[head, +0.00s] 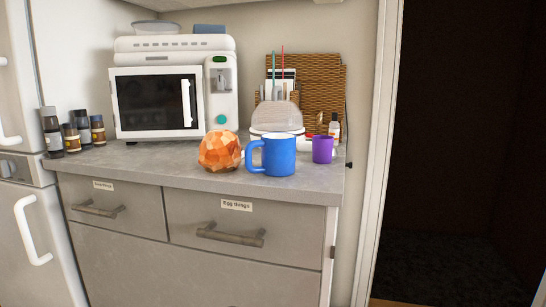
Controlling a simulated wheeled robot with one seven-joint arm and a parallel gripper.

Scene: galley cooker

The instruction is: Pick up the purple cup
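The purple cup (322,149) is small and stands upright on the grey countertop (180,169), near its right end in the head view. A larger blue mug (279,156) stands just left of it, with its handle to the left. A gap between the mug and the cup is narrow. My gripper is not in view.
An orange faceted ball (219,150) sits left of the mug. A white microwave (157,102), several small jars (71,137), a mesh dome (276,117) and a small bottle (334,127) stand behind. Drawers (240,235) lie below. A dark doorway (460,150) is at right.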

